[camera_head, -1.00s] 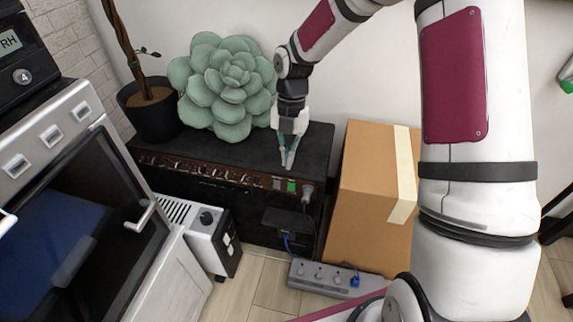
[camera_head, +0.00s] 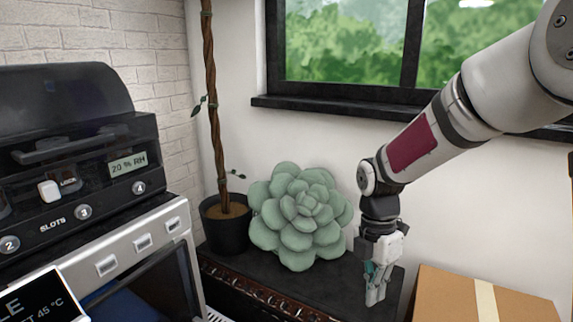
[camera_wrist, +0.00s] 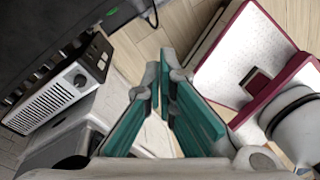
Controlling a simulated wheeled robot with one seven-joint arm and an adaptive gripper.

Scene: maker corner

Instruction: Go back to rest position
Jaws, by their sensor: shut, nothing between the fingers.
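My gripper (camera_head: 375,293) is shut and empty. In the head view it points down over the right part of the black amplifier (camera_head: 335,287), to the right of the green succulent. In the wrist view the teal-padded fingers of my gripper (camera_wrist: 163,88) point away over the floor, with nothing between them. My arm reaches in from the upper right of the head view.
The succulent (camera_head: 300,215) and a potted plant (camera_head: 227,232) stand left of my gripper. A cardboard box (camera_head: 450,296) is at lower right. A slotted machine (camera_head: 70,160) fills the left. A white heater-like box (camera_wrist: 60,90) shows in the wrist view.

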